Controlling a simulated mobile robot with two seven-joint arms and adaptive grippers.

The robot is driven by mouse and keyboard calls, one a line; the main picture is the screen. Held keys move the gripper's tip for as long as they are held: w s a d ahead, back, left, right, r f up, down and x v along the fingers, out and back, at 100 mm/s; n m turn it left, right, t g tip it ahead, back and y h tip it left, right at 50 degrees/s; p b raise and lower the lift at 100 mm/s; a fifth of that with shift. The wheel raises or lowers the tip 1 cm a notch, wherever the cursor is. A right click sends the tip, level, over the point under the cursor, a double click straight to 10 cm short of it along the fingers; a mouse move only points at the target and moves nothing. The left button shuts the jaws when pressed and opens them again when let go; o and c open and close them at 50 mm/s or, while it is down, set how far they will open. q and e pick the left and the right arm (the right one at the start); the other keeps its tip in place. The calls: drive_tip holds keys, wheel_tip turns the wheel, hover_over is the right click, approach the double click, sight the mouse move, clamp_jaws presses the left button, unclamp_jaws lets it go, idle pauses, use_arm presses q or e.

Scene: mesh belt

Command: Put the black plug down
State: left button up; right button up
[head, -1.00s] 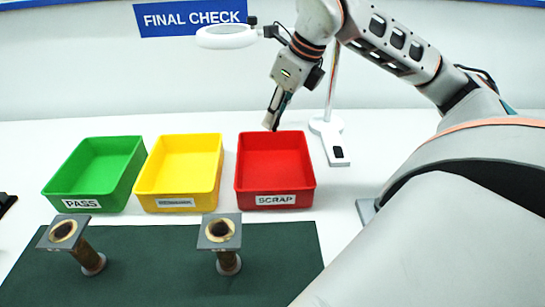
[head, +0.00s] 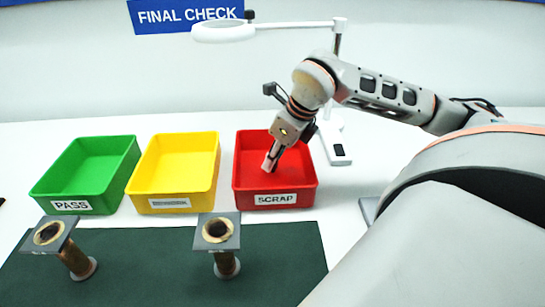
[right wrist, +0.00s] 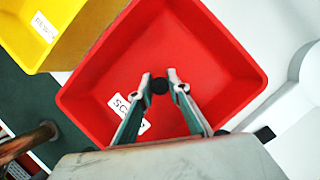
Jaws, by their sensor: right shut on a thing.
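In the right wrist view, the black plug (right wrist: 159,86) is a small dark round piece between the fingertips of my right gripper (right wrist: 160,84). The gripper is shut on it. In the head view, my right gripper (head: 269,163) points down over the inside of the red SCRAP tray (head: 313,183); the plug cannot be made out there. The red tray looks empty in both views. How far the plug is above the tray floor is hard to tell. My left gripper is not in view.
A yellow tray (head: 133,187) and a green PASS tray (head: 37,189) stand left of the red one, both empty. Two flanged brown tubes (head: 78,261) (head: 226,263) stand on the dark green mat (head: 150,270) in front. A magnifier lamp (head: 223,31) stands behind.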

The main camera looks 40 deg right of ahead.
drive_tip(key=shift+f, duration=0.2)
drive_tip(key=shift+f, duration=0.15)
drive_tip(key=o, duration=1)
drive_tip(key=shift+c, duration=0.2)
drive_tip(key=shift+d+r, duration=0.1)
drive_tip(key=shift+r, duration=0.5)
drive_tip(key=v, duration=1.1)
drive_tip(key=shift+s+p, duration=0.25)
drive_tip(key=shift+p, duration=0.05)
